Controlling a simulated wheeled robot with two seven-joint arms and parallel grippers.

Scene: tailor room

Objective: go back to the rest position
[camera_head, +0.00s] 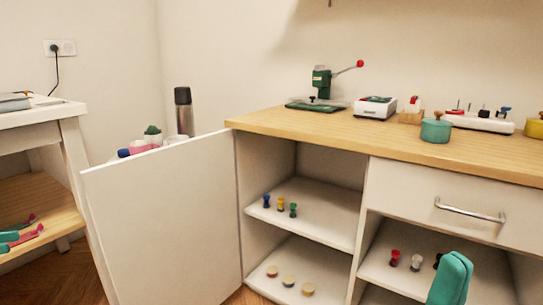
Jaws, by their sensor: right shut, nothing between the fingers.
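My right gripper (450,279) shows at the bottom right as a teal, rounded shape. It is shut and empty, in front of the cabinet's right-hand shelf. My left gripper is not in view. The white cabinet door (165,225) stands open, swung out to the left. The open cabinet shows an upper shelf (325,222) with blue, yellow and green small pieces, and a lower shelf with several round-topped pieces (289,281).
The wooden countertop (270,121) carries a green press (321,85), a white device (375,107) and a teal pot (435,129). A closed drawer (450,205) has a metal handle. A side table (40,118) stands left, with teal and pink tools (26,235) on its shelf.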

